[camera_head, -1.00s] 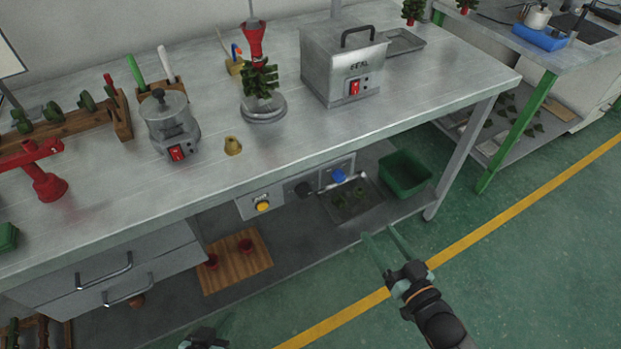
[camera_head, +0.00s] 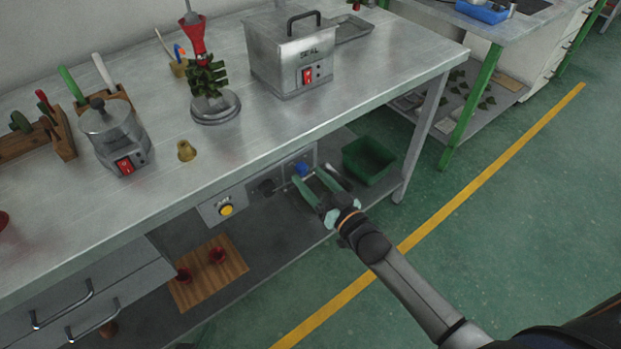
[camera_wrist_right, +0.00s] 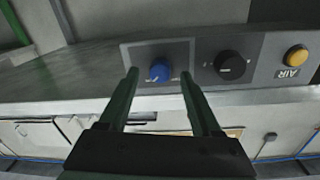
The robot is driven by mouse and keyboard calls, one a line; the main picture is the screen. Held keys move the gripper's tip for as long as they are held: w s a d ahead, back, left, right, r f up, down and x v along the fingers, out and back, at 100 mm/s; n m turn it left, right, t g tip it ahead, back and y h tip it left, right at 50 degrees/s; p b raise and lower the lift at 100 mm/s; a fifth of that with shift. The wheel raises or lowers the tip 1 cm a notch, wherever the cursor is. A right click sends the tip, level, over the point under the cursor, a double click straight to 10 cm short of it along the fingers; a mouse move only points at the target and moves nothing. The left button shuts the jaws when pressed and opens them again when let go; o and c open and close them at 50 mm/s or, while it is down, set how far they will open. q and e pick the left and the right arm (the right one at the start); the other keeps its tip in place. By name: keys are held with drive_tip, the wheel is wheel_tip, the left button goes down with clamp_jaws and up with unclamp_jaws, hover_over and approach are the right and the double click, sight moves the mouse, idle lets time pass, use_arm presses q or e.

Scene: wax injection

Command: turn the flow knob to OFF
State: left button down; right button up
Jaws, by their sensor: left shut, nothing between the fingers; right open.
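A control panel (camera_wrist_right: 210,62) under the front edge of the bench carries a blue knob (camera_wrist_right: 160,70), a black knob (camera_wrist_right: 230,66) and a yellow button (camera_wrist_right: 297,55) marked AIR. I cannot read which knob is the flow knob. In the head view, the blue knob (camera_head: 302,168) shows just beyond my right gripper (camera_head: 308,178). My right gripper is open and empty. In the right wrist view, the blue knob appears between its fingertips (camera_wrist_right: 159,76), apart from both; the depth gap is unclear. The black knob (camera_head: 266,187) is beside it. My left gripper is not in view.
The bench top (camera_head: 330,105) overhangs the panel. A green bin (camera_head: 369,160) stands close to the right of my right gripper. A wooden board (camera_head: 207,272) with red pieces lies on the lower shelf. The floor (camera_head: 450,260) in front is clear.

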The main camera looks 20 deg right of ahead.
drive_tip(key=shift+w+a, duration=0.1)
drive_tip(key=shift+w, duration=0.25)
drive_tip(key=shift+c, duration=0.2)
clamp_jaws()
